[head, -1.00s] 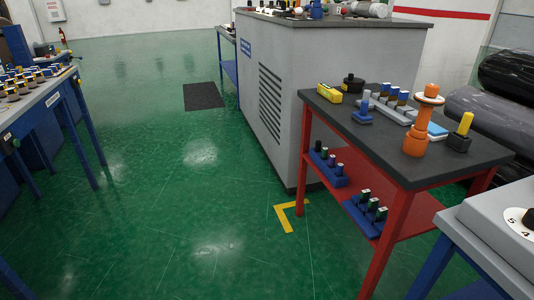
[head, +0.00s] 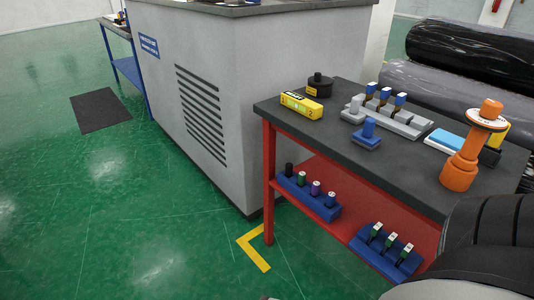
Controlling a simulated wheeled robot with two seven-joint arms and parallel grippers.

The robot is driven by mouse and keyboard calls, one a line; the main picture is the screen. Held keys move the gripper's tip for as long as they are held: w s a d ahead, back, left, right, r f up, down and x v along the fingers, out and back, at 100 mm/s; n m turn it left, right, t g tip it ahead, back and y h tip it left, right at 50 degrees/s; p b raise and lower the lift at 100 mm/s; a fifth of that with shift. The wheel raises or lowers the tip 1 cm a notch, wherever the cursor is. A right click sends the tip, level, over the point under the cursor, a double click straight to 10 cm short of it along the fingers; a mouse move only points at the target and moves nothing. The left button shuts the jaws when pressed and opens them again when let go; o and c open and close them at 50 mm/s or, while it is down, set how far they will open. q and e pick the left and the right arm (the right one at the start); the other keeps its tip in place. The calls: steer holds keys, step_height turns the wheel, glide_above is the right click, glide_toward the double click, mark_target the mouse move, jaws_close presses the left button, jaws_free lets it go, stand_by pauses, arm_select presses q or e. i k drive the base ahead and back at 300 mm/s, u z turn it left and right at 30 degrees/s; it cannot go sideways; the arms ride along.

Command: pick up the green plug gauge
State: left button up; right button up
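The red table's lower shelf (head: 335,211) holds two blue racks. The left rack (head: 308,197) holds small upright cylinders: a black one (head: 289,170), a green one (head: 301,180), a purple one (head: 315,188) and a grey one (head: 330,200). The green one looks like the green plug gauge; it stands between the black and purple ones. The right rack (head: 383,258) holds three slim dark pieces with pale green-and-white tops (head: 391,239). Neither of my grippers shows in the head view.
The dark tabletop (head: 300,132) above the shelf carries a yellow box (head: 301,106), a blue block (head: 367,134), a grey rack (head: 400,120) and an orange stand (head: 461,168). A grey cabinet (head: 225,160) stands behind left. A dark ribbed shape fills the lower right.

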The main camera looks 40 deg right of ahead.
mark_target(302, 175)
steer(key=i, duration=0.75)
steer(key=z, duration=2.8)
steer(key=i, duration=0.5)
steer(key=z, duration=0.1)
